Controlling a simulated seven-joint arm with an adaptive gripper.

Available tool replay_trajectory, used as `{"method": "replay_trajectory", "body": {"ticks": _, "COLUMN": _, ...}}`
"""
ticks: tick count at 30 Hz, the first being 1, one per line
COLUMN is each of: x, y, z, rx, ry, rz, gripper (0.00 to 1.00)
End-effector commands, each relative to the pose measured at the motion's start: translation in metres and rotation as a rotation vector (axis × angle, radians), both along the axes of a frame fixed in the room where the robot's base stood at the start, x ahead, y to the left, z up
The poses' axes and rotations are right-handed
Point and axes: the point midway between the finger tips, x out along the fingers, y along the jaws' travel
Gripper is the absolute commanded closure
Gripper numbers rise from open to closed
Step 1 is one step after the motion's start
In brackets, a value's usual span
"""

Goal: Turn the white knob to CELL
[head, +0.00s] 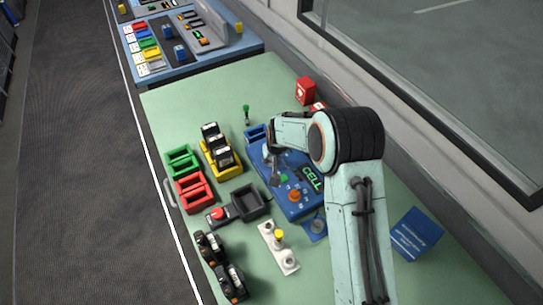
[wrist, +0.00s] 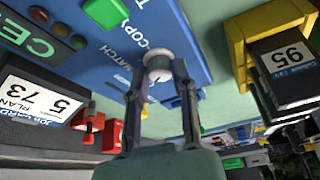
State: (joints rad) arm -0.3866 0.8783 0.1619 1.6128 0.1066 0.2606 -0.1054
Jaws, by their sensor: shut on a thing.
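The white knob (wrist: 158,65) sits on a blue panel (wrist: 130,45) in the wrist view, close to the printed words COPY and MATCH. My gripper (wrist: 159,78) has its two fingers on either side of the knob and is shut on it. Which label the knob points at cannot be told.
A yellow tray (head: 230,171) with black devices, a green tray (head: 183,162) and a red tray (head: 193,192) stand left. A blue book (head: 415,233) lies right.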

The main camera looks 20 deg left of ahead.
Motion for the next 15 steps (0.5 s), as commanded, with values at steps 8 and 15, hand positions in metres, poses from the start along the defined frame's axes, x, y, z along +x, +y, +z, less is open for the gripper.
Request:
{"method": "replay_trajectory", "body": {"ticks": 8, "x": -0.0002, "y": -0.0002, "z": -0.0013, "rx": 0.0, "ry": 0.001, "rz": 0.0, "gripper": 1.0}}
{"method": "replay_trajectory", "body": {"ticks": 15, "x": -0.0002, "y": -0.0001, "z": -0.0007, "rx": 0.0, "ry": 0.001, "rz": 0.0, "gripper": 0.5}}
